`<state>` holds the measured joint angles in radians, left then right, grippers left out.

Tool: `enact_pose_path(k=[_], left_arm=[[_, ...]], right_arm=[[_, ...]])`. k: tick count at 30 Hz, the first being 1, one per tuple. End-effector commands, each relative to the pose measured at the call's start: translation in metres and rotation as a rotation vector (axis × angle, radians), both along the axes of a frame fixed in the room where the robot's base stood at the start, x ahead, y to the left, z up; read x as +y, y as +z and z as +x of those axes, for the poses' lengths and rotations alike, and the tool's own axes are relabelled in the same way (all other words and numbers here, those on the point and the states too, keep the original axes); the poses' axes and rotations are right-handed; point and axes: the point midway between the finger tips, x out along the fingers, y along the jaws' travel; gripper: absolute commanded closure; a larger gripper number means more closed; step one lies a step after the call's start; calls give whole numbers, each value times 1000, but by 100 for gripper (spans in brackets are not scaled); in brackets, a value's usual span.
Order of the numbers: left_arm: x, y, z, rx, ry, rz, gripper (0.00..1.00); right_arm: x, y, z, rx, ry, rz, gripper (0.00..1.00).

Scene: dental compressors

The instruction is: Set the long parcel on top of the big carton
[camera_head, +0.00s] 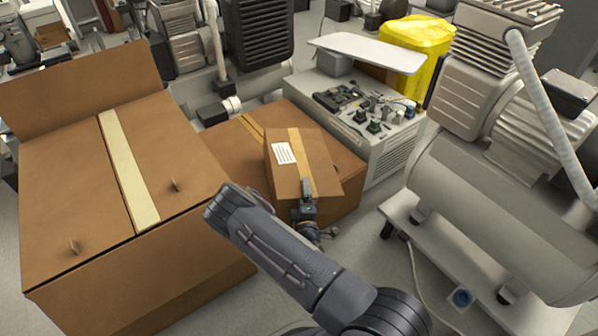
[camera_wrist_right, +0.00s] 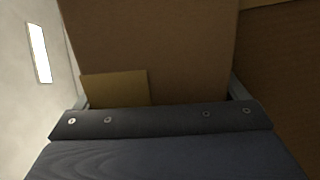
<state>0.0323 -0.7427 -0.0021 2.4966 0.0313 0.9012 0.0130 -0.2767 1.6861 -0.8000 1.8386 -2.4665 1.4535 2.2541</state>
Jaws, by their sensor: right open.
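The long parcel (camera_head: 285,176) is a brown box with tan tape and a white label. It appears to lie on a lower brown carton in the middle of the head view. The big carton (camera_head: 70,170) stands to its left, with a pale tape strip along its top and a raised flap at the back. My right gripper (camera_head: 307,188) is at the parcel's near end. In the right wrist view, its open fingers stand on either side of the parcel (camera_wrist_right: 150,45); contact cannot be told. My left gripper is not in view.
The lower carton (camera_head: 225,135) lies beside the big carton. A grey cabinet (camera_head: 385,150) with small parts on top stands behind right. A large compressor (camera_head: 490,210) on a white base fills the right. A yellow-wrapped object (camera_head: 418,45) is at the back.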

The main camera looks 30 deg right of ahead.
Motion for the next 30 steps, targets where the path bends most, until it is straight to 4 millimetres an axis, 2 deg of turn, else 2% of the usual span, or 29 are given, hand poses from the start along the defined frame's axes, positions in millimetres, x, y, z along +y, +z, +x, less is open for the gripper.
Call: enact_pose_path(k=[4,5,19,30], left_arm=[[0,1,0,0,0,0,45],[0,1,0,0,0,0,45],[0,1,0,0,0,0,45],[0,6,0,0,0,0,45]], right_arm=[[0,1,0,0,0,0,7],[0,0,0,0,0,0,10],[0,0,-1,1,0,0,71],[0,8,1,-9,1,-3,71]])
